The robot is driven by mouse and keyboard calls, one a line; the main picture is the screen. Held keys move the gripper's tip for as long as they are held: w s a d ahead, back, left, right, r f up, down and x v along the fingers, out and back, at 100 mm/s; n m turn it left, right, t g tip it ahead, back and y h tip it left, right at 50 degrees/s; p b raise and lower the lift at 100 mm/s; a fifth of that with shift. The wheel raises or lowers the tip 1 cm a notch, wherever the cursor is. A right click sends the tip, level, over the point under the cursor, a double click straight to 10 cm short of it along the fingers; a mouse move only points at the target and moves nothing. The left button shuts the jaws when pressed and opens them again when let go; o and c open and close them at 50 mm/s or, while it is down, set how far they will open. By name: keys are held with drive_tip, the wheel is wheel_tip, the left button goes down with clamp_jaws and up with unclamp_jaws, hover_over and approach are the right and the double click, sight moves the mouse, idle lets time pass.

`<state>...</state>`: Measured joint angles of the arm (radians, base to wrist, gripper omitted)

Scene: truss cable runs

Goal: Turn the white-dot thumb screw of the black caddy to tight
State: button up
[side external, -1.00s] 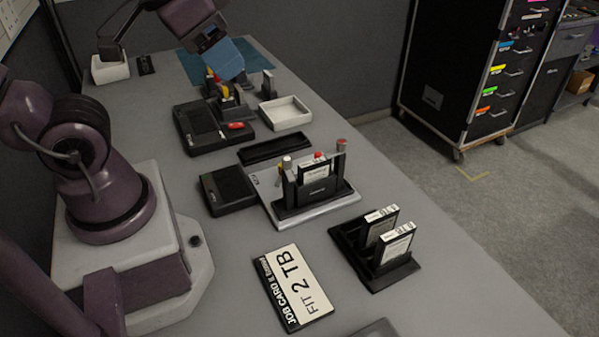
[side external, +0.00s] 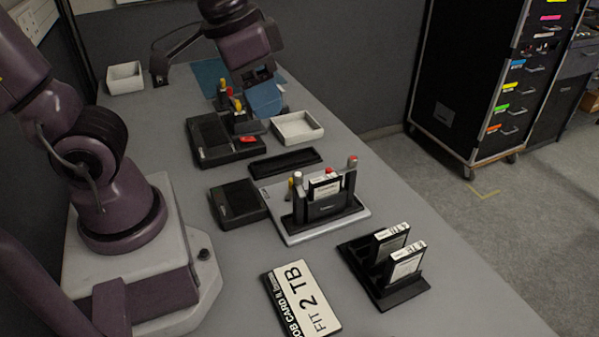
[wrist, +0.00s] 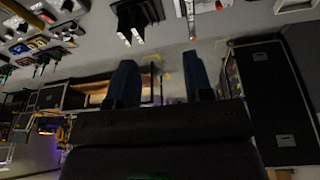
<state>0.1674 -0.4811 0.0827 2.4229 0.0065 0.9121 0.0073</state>
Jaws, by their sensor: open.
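A black caddy (side external: 322,207) stands upright on a silver plate (side external: 285,232) mid-bench in the side view, holding a drive with a white label. Beside it, a white-topped screw (side external: 298,179) stands at its left end and a red-topped one (side external: 352,162) at its right. A smaller red top shows between them. How tight the screws are cannot be told. My gripper (side external: 265,97) has blue fingers and is empty, above the bench's far part, well away from the caddy. In the wrist view its fingers (wrist: 160,85) are spread with nothing between them.
A black box with yellow-topped posts (side external: 218,140) and a white tray (side external: 298,128) lie beneath my gripper's area. A black tray (side external: 284,164) and a small black box (side external: 238,203) flank the plate. A drive rack (side external: 385,275) and job card (side external: 300,297) lie nearer.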

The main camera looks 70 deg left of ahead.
sight(298, 174)
drive_tip(key=w+f+m+g+y, duration=0.4)
drive_tip(key=w+f+m+g, duration=0.3)
drive_tip(key=w, duration=0.4)
drive_tip(key=shift+m+t, duration=0.3)
drive_tip(key=shift+m, duration=0.1)
drive_tip(key=x, duration=1.3)
drive_tip(key=shift+a, duration=0.15)
clamp_jaws()
